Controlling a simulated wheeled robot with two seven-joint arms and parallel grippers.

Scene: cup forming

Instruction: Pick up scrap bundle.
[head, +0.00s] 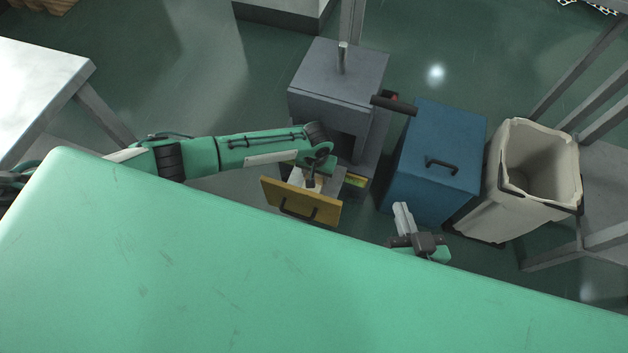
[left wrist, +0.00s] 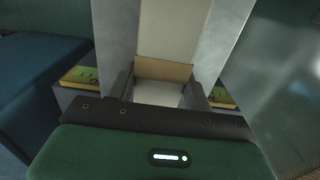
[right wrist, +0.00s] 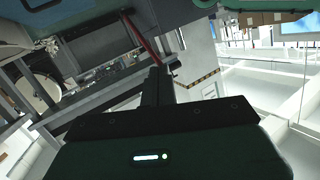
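A pale white and tan piece, apparently the scrap bundle (head: 297,177), lies in an open drawer with a yellow front (head: 285,202). My left gripper (head: 312,184) reaches down into this drawer from above. In the left wrist view its two fingers (left wrist: 163,90) stand apart, one on each side of the tan and white piece (left wrist: 165,69). I cannot tell whether they press on it. The arm hides part of the drawer. My right gripper (head: 402,208) is away to the right, in front of the blue cabinet. Its fingers (right wrist: 157,75) are together and empty.
The drawer belongs to a grey machine (head: 335,75). To its right stand a blue cabinet (head: 440,150) with a black handle and an open beige bin (head: 505,200). A white-topped table (head: 40,85) is at the left.

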